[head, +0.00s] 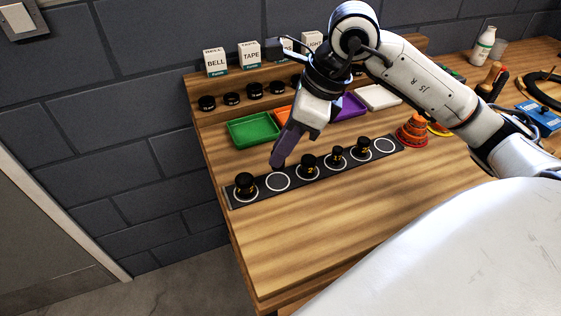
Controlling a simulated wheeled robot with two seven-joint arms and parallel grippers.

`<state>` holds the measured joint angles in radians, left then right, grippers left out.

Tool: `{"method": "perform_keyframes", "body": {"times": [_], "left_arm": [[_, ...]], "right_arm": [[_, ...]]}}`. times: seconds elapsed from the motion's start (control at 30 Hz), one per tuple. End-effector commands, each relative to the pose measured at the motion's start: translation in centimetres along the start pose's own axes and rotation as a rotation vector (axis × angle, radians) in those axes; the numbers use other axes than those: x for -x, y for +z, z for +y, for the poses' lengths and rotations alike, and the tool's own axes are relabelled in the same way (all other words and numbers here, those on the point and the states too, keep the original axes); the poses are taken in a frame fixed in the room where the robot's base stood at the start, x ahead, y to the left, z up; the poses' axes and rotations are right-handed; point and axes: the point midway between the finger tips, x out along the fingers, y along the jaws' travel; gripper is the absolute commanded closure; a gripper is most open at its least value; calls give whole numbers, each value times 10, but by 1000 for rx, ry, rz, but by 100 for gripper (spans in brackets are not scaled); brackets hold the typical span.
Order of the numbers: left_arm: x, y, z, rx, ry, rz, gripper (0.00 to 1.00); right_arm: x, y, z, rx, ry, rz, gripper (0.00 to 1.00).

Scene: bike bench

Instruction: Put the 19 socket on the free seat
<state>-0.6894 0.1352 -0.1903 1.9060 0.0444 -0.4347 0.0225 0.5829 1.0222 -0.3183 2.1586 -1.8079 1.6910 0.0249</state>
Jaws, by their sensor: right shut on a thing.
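My right gripper (278,164) reaches down over the left part of the dark socket strip (231,198). Its dark fingers are shut on a socket, which they hide almost fully; I cannot read its number. The fingertips are just above an empty white-ringed seat (278,182), second from the left. Another empty ringed seat (384,146) is at the right end. Black sockets stand on the other seats: one at the left end (245,184), one in the middle (308,165), and two to its right (337,155) (364,146). My left gripper is out of view.
Behind the strip are a green tray (254,130), a purple tray (351,105) and a white tray (380,97). A shelf holds black round pieces (207,103) and labelled boxes (215,62). Orange stacked rings (412,131) stand right of the strip. The front bench top is clear.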

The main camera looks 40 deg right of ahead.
Motion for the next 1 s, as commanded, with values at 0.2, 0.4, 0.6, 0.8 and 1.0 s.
{"method": "perform_keyframes", "body": {"times": [0.2,0.4,0.6,0.8,1.0], "left_arm": [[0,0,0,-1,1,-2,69],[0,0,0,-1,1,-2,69],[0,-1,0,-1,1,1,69],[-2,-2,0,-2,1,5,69],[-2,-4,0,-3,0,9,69]], "right_arm": [[-29,-12,1,-1,5,3,100],[-39,-16,0,1,0,-1,100],[-40,-16,0,1,0,-1,100],[-41,-17,0,1,1,0,65],[-41,-17,0,1,1,0,61]]}}
